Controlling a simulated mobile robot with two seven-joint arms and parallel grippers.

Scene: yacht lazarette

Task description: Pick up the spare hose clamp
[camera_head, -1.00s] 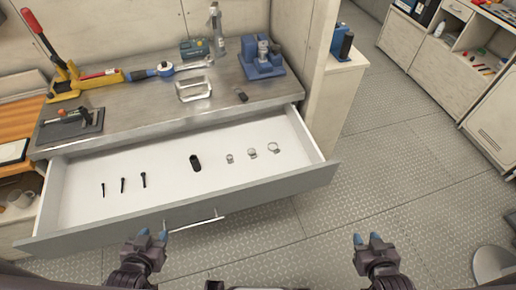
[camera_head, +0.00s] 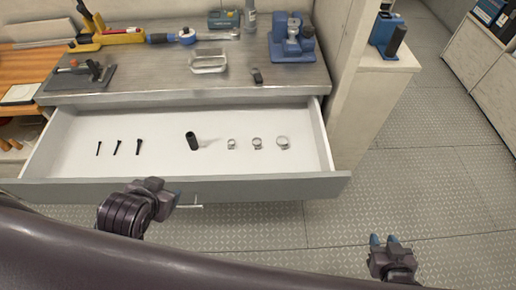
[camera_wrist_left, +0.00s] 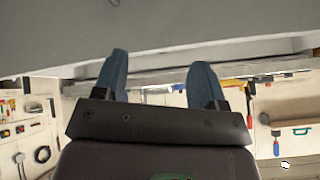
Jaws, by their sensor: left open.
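Three metal hose clamps lie in a row on the white floor of the open drawer (camera_head: 75,172): a small one (camera_head: 231,144), a middle one (camera_head: 257,143) and a larger one (camera_head: 283,142). I cannot tell which is the spare. My left gripper (camera_head: 177,194) is just in front of the drawer's front panel, left of the clamps and apart from them. In the left wrist view its blue fingers (camera_wrist_left: 161,75) are spread with nothing between them. My right gripper (camera_head: 383,240) is open and empty over the floor, right of the drawer.
A black cylinder (camera_head: 192,141) and three dark bolts (camera_head: 116,148) share the drawer, left of the clamps. The bench above holds a metal handle (camera_head: 209,62), a blue vise (camera_head: 293,42) and other tools. The drawer front and its handle (camera_head: 190,206) stand before me.

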